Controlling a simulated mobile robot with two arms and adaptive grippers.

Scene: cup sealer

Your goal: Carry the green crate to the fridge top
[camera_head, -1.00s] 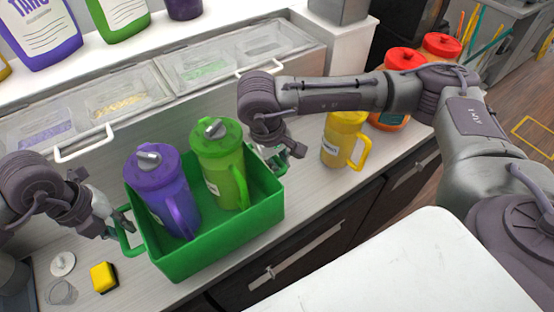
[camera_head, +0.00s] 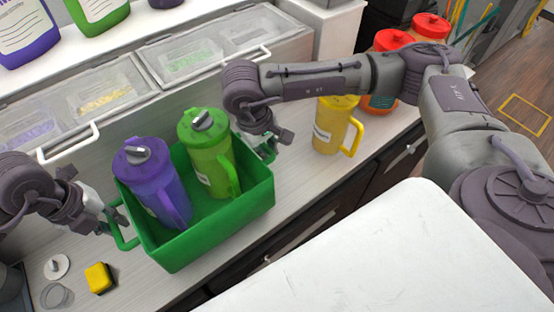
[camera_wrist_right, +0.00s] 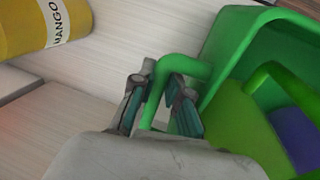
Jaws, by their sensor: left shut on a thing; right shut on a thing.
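The green crate (camera_head: 215,232) is at the counter in the head view, with a purple pitcher (camera_head: 155,180) and a green pitcher (camera_head: 208,150) upright inside it. My left gripper (camera_head: 112,220) is shut on the crate's left handle. My right gripper (camera_head: 268,148) is shut on the right handle; the right wrist view shows the fingers (camera_wrist_right: 160,98) around the green handle, beside the crate wall (camera_wrist_right: 228,50). I cannot tell whether the crate's underside touches the counter. The fridge top is not clearly identifiable.
A yellow pitcher (camera_head: 333,125) stands right of the crate, with red-lidded containers (camera_head: 384,90) behind it. A yellow sponge (camera_head: 98,278) and small round items (camera_head: 56,267) lie at front left. Covered bins (camera_head: 185,55) line the back. A white surface (camera_head: 400,255) is in front.

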